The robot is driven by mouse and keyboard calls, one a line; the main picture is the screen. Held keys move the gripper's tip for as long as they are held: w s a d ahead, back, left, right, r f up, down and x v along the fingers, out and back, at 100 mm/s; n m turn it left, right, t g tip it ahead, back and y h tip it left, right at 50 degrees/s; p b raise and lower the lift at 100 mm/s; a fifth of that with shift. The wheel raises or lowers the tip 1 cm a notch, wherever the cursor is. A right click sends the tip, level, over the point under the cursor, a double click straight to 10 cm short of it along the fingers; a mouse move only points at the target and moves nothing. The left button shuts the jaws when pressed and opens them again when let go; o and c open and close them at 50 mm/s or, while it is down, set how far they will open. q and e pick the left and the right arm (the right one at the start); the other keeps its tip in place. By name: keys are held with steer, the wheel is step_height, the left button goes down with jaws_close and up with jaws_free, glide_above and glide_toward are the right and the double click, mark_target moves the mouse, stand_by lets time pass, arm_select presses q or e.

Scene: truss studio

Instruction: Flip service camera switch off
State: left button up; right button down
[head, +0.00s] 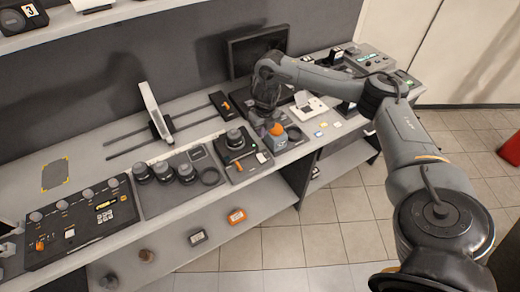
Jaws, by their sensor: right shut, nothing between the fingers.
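My right gripper (264,126) is shut and empty. It points down over the bench, just left of a small grey unit with an orange round top (277,130). I cannot tell whether the fingertips touch this unit or the dark module beside it. A dark module with a round black knob (235,139) and a small green-marked part lies to the left of the gripper. No part in view can be told for sure as the service camera switch; it may be too small or hidden by my gripper. My left gripper is not in view.
A control panel with several knobs (85,218) lies at the left, with black lenses (164,172) beside it. A dark monitor (257,50) stands behind my arm. A white upright panel (150,106) stands on rails. A lower shelf (215,222) holds small boxes.

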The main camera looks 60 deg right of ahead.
steer(key=b, duration=0.2)
glide_toward(260, 156)
steer(key=f, duration=0.6)
steer(key=shift+w+d+f, duration=0.2)
steer(key=shift+w+f, duration=0.15)
steer(key=shift+w, duration=0.05)
